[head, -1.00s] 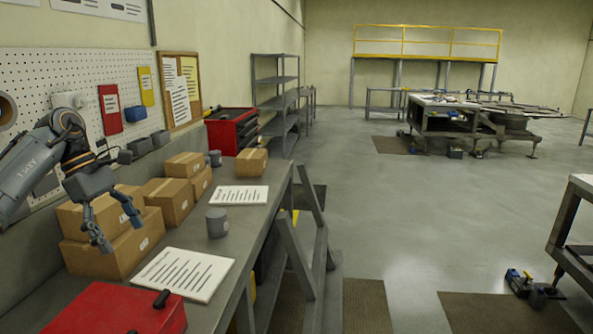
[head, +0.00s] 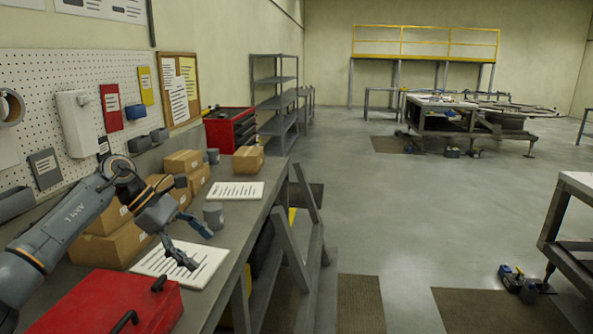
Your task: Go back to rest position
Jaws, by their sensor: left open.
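My left arm comes in from the left in the head view, over a long grey workbench (head: 232,230). My left gripper (head: 199,248) is open and empty, with its fingers pointing down and to the right. It hangs over or in front of a printed paper sheet (head: 205,270) on the bench; I cannot tell how far above it is. My right gripper is not in view.
Several cardboard boxes (head: 115,247) stand behind my left arm. A red case (head: 140,300) lies at the bench's near end. A red tool chest (head: 231,128) stands further back. The floor (head: 390,210) right of the bench is mostly clear. A table (head: 578,185) stands at right.

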